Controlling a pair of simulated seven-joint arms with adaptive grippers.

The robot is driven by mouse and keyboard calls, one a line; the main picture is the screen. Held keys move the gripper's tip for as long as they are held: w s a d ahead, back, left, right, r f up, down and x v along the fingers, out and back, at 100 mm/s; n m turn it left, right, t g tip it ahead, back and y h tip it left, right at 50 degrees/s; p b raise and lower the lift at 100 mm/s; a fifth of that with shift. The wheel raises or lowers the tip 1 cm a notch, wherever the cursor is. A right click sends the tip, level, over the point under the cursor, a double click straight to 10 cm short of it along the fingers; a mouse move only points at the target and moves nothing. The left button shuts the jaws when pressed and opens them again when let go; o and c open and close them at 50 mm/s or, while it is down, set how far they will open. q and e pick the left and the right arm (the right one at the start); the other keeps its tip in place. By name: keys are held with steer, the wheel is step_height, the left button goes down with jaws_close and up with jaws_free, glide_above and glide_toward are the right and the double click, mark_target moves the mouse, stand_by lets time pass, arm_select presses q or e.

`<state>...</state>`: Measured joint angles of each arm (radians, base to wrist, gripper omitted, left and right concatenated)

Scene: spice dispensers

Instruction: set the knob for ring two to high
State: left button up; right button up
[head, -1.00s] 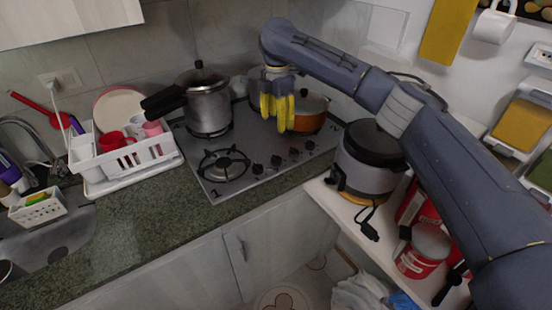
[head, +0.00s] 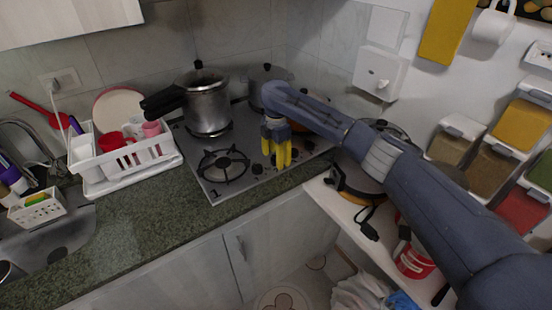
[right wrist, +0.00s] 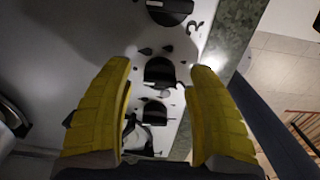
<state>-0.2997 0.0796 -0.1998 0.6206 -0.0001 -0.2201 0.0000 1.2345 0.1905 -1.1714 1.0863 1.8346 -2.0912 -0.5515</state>
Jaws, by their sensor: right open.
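The stove knobs are black and stand in a row along the front right part of the hob; one knob (head: 257,168) shows left of my gripper in the head view. My right gripper (head: 277,160), with yellow fingers, is open and points down over the row. In the right wrist view, one knob (right wrist: 160,71) appears between the open fingertips (right wrist: 160,78), with no clear contact. Another knob (right wrist: 170,9) lies at the top beside a printed number, and a further knob (right wrist: 154,112) is below. I cannot tell which knob is for ring two. My left gripper is not in view.
A pressure cooker (head: 207,104) stands on the hob's back left burner, and a pot (head: 268,80) is behind my arm. The front left burner (head: 223,165) is empty. A dish rack (head: 125,160) stands left of the hob. Spice dispensers (head: 490,168) hang on the right wall.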

steer(key=shift+f, duration=0.35)
steer(key=shift+c, duration=0.3)
jaws_close()
